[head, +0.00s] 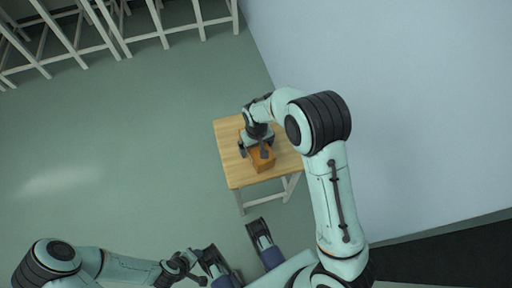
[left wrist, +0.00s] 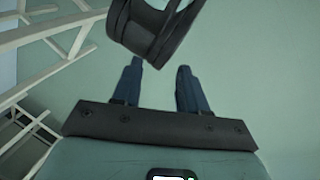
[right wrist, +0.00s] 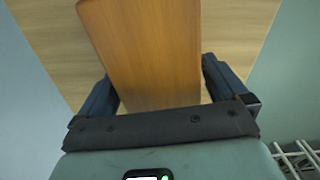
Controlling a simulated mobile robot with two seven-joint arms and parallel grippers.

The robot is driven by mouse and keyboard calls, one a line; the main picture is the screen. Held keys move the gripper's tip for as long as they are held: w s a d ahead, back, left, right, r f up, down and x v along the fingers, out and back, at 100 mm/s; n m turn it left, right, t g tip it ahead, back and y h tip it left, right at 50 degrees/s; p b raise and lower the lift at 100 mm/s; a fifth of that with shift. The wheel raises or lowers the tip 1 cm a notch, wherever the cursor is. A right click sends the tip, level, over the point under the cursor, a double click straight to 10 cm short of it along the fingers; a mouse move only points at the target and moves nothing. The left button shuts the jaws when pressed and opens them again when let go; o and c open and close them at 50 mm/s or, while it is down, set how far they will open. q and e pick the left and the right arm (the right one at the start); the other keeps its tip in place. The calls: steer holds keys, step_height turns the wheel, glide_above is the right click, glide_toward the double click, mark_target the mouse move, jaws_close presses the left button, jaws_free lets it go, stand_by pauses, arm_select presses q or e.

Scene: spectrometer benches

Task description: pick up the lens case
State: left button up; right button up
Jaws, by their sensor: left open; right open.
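The lens case is an orange-brown wooden block (head: 263,160) on the small wooden table in the head view. It also fills the middle of the right wrist view (right wrist: 150,55). My right gripper (head: 254,153) is over it, with its open fingers on either side of the case in the right wrist view (right wrist: 162,85). I cannot tell whether the fingers touch it. The gripper hides part of the case in the head view. My left gripper (left wrist: 157,75) is open and empty, away from the table, over the floor.
The small table (head: 228,150) has a bare light wood top around the case. A pale wall (head: 400,80) stands to the right. White-framed benches (head: 120,30) stand at the upper left. The green floor (head: 130,130) to the left is clear.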

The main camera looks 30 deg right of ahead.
steer(key=shift+r, duration=0.1)
steer(key=c, duration=1.2)
